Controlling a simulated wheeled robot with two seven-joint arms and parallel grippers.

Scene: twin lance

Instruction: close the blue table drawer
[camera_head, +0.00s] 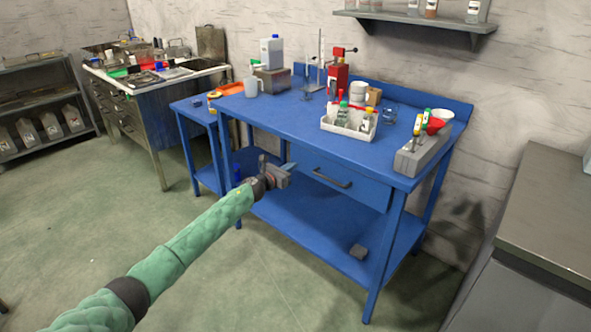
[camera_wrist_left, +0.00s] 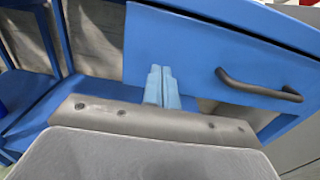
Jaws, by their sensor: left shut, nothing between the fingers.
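The blue table (camera_head: 270,120) stands against the wall. Its blue drawer (camera_head: 358,192) is under the right part of the top, with a dark bar handle (camera_head: 332,178). In the head view I cannot tell how far the drawer front stands out. My left gripper (camera_head: 289,167) is shut and empty at the left end of the drawer front. In the left wrist view its light blue fingertips (camera_wrist_left: 162,70) are together against the view of the drawer front (camera_wrist_left: 190,50), left of the handle (camera_wrist_left: 258,86). I cannot tell whether they touch it. My right gripper is not in view.
A white bottle rack (camera_head: 348,126) and a grey block with tubes (camera_head: 422,152) stand on the tabletop above the drawer. A grey cabinet (camera_head: 545,225) stands at right. The floor in front is clear.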

